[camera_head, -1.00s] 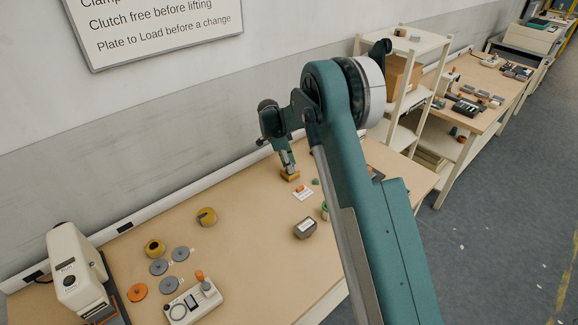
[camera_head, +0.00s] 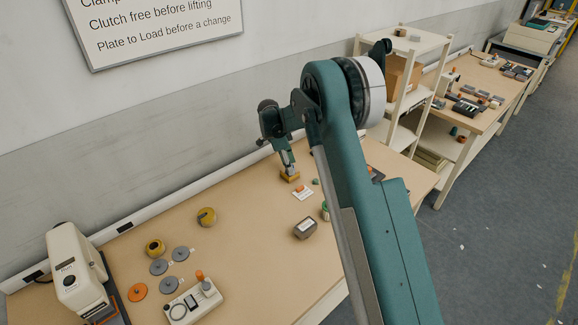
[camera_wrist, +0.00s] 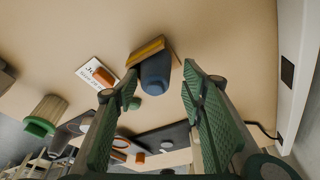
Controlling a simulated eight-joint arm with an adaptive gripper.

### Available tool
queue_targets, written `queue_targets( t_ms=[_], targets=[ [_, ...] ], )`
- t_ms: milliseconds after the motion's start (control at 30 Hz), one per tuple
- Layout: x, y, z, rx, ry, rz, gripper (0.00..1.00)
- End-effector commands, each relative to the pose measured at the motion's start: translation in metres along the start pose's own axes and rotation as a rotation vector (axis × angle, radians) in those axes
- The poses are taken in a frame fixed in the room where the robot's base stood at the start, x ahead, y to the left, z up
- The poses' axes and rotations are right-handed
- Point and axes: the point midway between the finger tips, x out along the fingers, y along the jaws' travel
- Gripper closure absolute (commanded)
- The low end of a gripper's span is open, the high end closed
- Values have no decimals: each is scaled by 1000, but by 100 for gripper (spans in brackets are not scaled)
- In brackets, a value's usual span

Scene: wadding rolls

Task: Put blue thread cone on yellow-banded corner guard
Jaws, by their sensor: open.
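The blue thread cone (camera_wrist: 156,74) shows between my fingers in the wrist view, a rounded dark blue body. The corner guard (camera_wrist: 147,47) with its yellow band lies right behind it, and the cone overlaps it in the picture. The cone appears to rest on the guard, but its contact is hidden. In the head view the guard (camera_head: 290,177) is a small yellow block under my gripper (camera_head: 288,166). My gripper (camera_wrist: 160,76) is open in the wrist view, one finger on each side of the cone with gaps visible.
A white card (camera_head: 303,193) with an orange piece, a green-ended spool (camera_wrist: 45,116) and a dark grey block (camera_head: 305,228) are near. The wall runs behind the table.

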Motion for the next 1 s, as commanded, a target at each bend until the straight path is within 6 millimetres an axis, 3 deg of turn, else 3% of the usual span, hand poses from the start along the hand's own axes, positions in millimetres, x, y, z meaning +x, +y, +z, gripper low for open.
queue_targets(
  t_ms=[267,733,1000],
  targets=[
    [-27,0,0,-1,0,0,59],
    [-99,0,0,0,0,0,59],
    [-119,0,0,0,0,0,59]
  ],
)
